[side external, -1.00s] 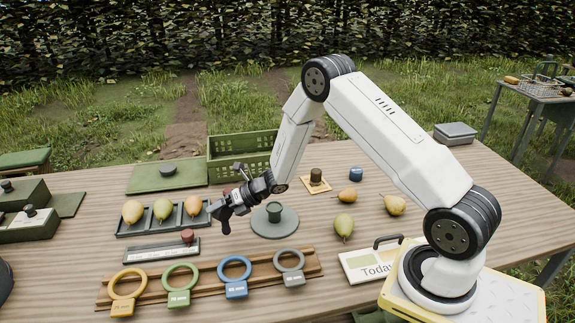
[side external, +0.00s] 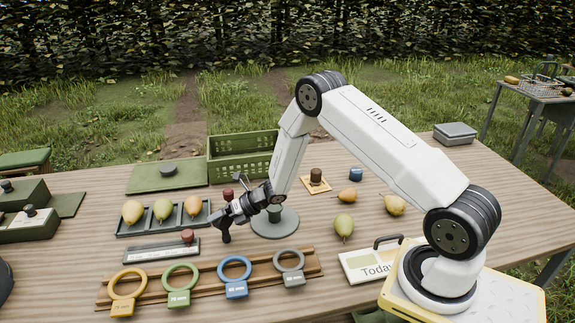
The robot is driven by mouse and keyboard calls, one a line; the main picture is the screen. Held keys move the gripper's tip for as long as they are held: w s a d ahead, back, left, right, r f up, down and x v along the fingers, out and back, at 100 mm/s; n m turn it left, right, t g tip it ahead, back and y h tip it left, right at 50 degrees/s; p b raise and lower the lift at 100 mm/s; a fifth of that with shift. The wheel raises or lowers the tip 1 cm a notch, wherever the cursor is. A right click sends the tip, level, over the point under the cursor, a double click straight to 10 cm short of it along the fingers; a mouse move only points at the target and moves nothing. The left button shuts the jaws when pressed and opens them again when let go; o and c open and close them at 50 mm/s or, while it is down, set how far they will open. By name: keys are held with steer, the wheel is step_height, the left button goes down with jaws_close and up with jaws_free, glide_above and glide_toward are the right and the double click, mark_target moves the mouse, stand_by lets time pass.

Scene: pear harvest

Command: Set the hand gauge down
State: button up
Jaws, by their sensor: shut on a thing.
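My gripper (side external: 223,217) is above the table, left of the round grey-green stand (side external: 275,228). It is shut on a small upright tool, which I take to be the hand gauge (side external: 228,193). A dark red part shows above the jaws and a dark end (side external: 226,237) appears below them; the middle is hidden by the jaws. I cannot tell whether its lower end touches the table. A grey labelled holder (side external: 150,253) with a red-brown knob (side external: 187,236) lies to the left of the gripper.
A tray (side external: 150,218) with three pears is behind left. Several coloured rings stand on a wooden rack (side external: 205,285) in front. A green crate (side external: 240,155) is behind. Loose pears (side external: 344,224) and a sign (side external: 372,264) are to the right.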

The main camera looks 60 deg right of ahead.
steer(key=shift+f, duration=0.1)
steer(key=o, duration=1.1)
steer(key=shift+r, duration=0.2)
steer(key=v, duration=1.2)
steer(key=shift+w, duration=0.1)
